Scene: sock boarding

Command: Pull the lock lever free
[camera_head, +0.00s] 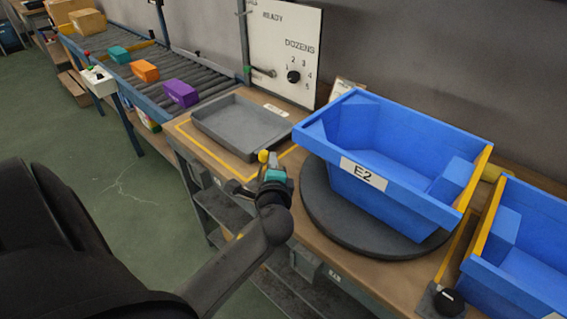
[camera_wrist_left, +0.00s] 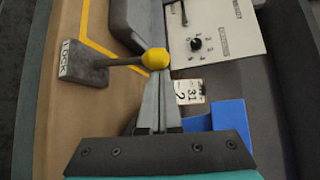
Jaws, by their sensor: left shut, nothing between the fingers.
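The lock lever shows in the left wrist view as a grey rod (camera_wrist_left: 125,61) with a yellow ball knob (camera_wrist_left: 155,58). The rod comes out of a dark block marked LOCK (camera_wrist_left: 82,63). In the head view the yellow knob (camera_head: 263,156) shows just beyond my left gripper (camera_head: 266,170), over the bench's front part. My left gripper's fingers (camera_wrist_left: 157,80) are shut with nothing between them. Their tips are right at the knob's near side; whether they touch it I cannot tell. In the head view my gripper hides part of the lever. My right gripper is not in view.
A grey tray (camera_head: 240,122) lies behind the knob. A blue bin marked E2 (camera_head: 400,150) stands on a round dark turntable (camera_head: 322,215) to the right, with another blue bin (camera_head: 520,250) beyond. A dial panel (camera_head: 285,45) stands behind; a roller conveyor (camera_head: 150,75) runs left.

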